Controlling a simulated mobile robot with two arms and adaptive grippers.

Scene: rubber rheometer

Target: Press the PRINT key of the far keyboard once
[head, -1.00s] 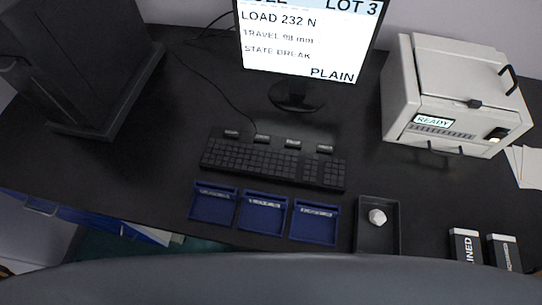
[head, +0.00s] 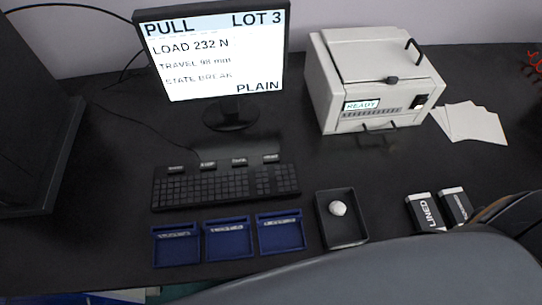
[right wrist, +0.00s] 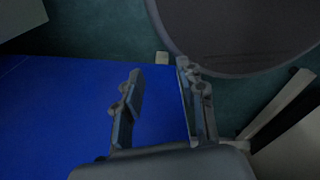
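A black keyboard (head: 226,187) lies on the dark table below the monitor in the head view. Several larger labelled keys stand in a row along its back edge, the rightmost one (head: 271,158) near the monitor's right side. Their labels are too small to read surely, so I cannot tell which is PRINT. My right gripper (right wrist: 158,88) shows in the right wrist view, its fingers apart with nothing between them, over a blue surface and green floor, away from the keyboard. My left gripper is in neither view.
The monitor (head: 215,55) reads PULL, LOT 3, STATE BREAK, PLAIN. A white machine (head: 372,78) showing READY stands to the right. Blue trays (head: 229,240) and a black tray (head: 342,235) with a white lump lie in front. Two labelled boxes (head: 426,213) lie right.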

